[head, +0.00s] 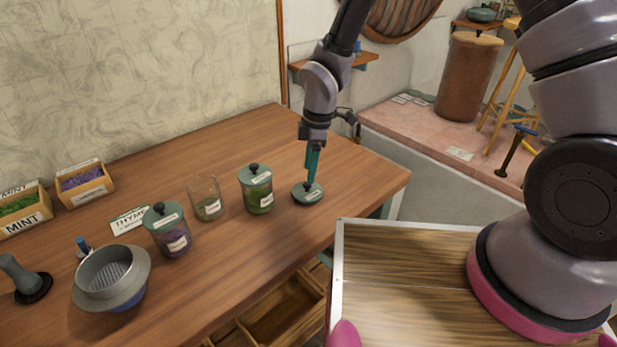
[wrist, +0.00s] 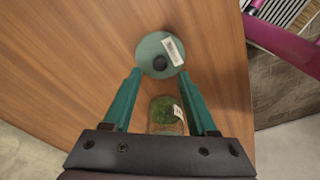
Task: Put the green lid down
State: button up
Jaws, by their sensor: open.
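The green lid (head: 307,193) lies flat on the wooden table, near the front edge toward the right end. It is round, with a dark knob and a white label. In the wrist view the lid (wrist: 150,48) shows beyond my fingertips, its knob central between them. My gripper (head: 312,178) points down just over the lid. Its two green fingers (wrist: 160,72) stand apart with nothing held between them. The exact gap between fingertips and knob cannot be told.
A lidded jar of green herbs (head: 258,192) stands left of the lid, then an open glass jar (head: 206,200) and a purple jar (head: 172,238). The wrist view shows one green-filled jar (wrist: 163,115) below the lid. Bare tabletop (head: 355,170) lies to the right.

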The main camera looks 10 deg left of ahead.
notch_tip(320, 180, up, 8)
jog(key=d, duration=0.1)
jog(key=shift+w, duration=0.15)
jog(key=w+d+r+m+t, duration=0.35)
jog(key=d+r+m, duration=0.65)
jog(key=d+r, duration=0.65)
jog(key=s+d+r+m+t, duration=0.4)
jog(key=s+d+r+m, duration=0.8)
jog(key=d+r+m, duration=0.2)
jog(key=shift+r+m+y, duration=0.15)
jog(key=shift+m+y, duration=0.15)
jog(key=shift+m, duration=0.2)
jog(key=shift+d, duration=0.1)
